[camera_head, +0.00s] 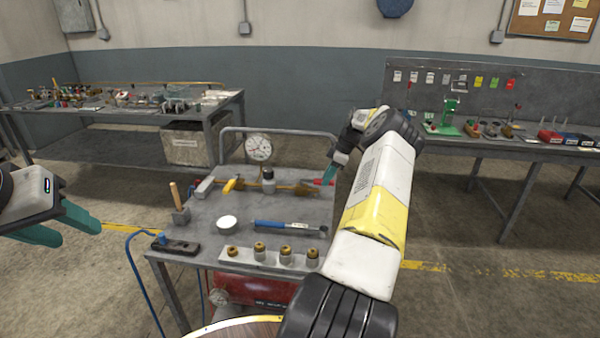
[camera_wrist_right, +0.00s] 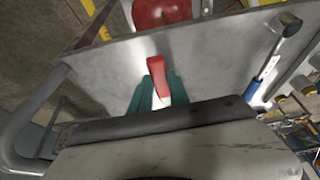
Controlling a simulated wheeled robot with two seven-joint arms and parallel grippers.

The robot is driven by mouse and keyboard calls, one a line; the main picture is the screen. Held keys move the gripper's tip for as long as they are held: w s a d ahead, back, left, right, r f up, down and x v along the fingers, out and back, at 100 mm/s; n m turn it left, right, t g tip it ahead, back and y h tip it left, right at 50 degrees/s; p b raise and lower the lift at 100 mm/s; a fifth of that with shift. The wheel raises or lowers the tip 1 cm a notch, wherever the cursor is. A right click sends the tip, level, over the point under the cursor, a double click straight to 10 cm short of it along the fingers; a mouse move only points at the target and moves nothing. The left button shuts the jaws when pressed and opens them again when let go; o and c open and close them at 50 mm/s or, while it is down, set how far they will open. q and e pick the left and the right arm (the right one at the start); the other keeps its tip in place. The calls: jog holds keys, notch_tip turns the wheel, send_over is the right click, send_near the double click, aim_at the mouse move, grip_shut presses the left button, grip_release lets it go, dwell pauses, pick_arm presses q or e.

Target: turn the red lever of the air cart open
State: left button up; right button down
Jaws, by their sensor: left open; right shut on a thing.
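The air cart (camera_head: 190,230) stands in front of me with a grey top. A brass pipe line (camera_head: 290,188) runs across it, with a round gauge (camera_head: 259,148) standing above and a yellow lever (camera_head: 232,185) at its left. The red lever (camera_head: 319,182) is at the pipe's right end, partly hidden by my right gripper (camera_head: 330,174). In the right wrist view the red lever (camera_wrist_right: 158,72) lies between the teal fingers of my right gripper (camera_wrist_right: 160,88), which is shut on it. My left gripper (camera_head: 72,226) is open and empty, left of the cart.
On the cart lie a blue-handled tool (camera_head: 272,225), a white round piece (camera_head: 227,222), a wooden-handled tool (camera_head: 176,197) and several brass fittings on a block (camera_head: 270,259). A cluttered bench (camera_head: 120,115) is behind left, another bench (camera_head: 500,148) right.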

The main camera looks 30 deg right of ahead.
jog(key=shift+d, duration=0.1)
jog(key=c, duration=1.2)
grip_release()
jog(key=shift+c, duration=0.2)
jog(key=v, duration=0.7)
jog(key=shift+r, duration=0.4)
